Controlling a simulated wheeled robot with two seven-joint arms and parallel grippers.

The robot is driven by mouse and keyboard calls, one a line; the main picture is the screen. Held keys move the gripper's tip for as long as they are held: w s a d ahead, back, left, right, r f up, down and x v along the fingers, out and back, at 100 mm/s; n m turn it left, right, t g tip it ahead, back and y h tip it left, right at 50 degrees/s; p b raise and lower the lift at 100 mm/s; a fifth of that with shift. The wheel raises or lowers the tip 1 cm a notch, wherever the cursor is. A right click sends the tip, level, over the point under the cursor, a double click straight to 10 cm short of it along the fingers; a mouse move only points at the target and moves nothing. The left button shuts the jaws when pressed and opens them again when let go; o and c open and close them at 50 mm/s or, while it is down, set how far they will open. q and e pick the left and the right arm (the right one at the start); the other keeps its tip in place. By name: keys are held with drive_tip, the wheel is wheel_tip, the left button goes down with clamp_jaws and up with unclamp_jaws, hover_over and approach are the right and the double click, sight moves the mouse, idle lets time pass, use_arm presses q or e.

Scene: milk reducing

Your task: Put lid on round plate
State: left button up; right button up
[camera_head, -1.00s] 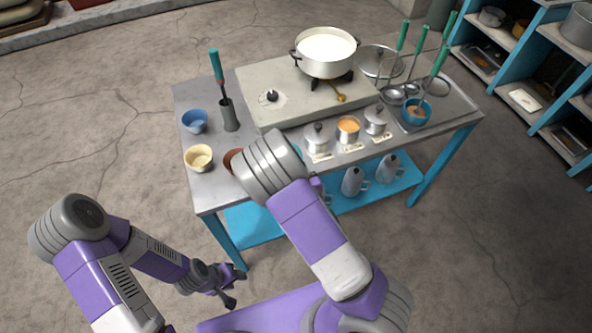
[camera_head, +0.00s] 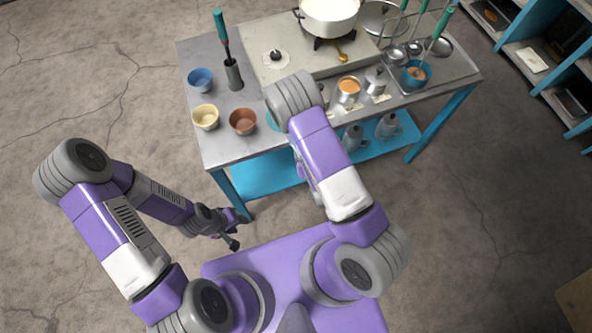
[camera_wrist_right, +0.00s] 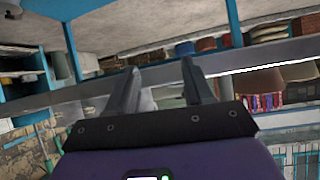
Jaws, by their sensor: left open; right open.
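A round, glassy lid-like disc (camera_head: 383,18) lies at the back of the table beside the white pot; I cannot tell for sure whether it is the lid or the round plate. A small lidded metal jar (camera_head: 376,80) stands near the table's front edge. No other clear round plate shows. My left gripper (camera_head: 238,229) is open and empty, low in front of the table's left leg. My right gripper is hidden behind its arm in the head view; in the right wrist view its jaws (camera_wrist_right: 162,85) are apart with nothing clearly between them.
The metal table (camera_head: 222,146) carries a white pot (camera_head: 328,18) of milk on a burner, an open orange-filled jar (camera_head: 348,92), and blue (camera_head: 200,79), cream (camera_head: 205,117) and brown (camera_head: 243,121) bowls. A blue shelf unit (camera_head: 530,52) stands right. The floor between is clear.

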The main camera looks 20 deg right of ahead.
drive_tip(key=s+a+f+m+g+y, duration=0.2)
drive_tip(key=s+a+f+g, duration=0.1)
drive_tip(key=s+f+g, duration=0.45)
drive_tip(key=s+a+r+g+y, duration=0.1)
drive_tip(key=s+a+g+y, duration=0.2)
drive_tip(key=s+a, duration=0.2)
drive_tip(key=shift+s+a+r+n, duration=0.2)
drive_tip(key=shift+s+n, duration=0.2)
drive_tip(key=shift+s, duration=0.25)
drive_tip(key=shift+g, duration=0.25)
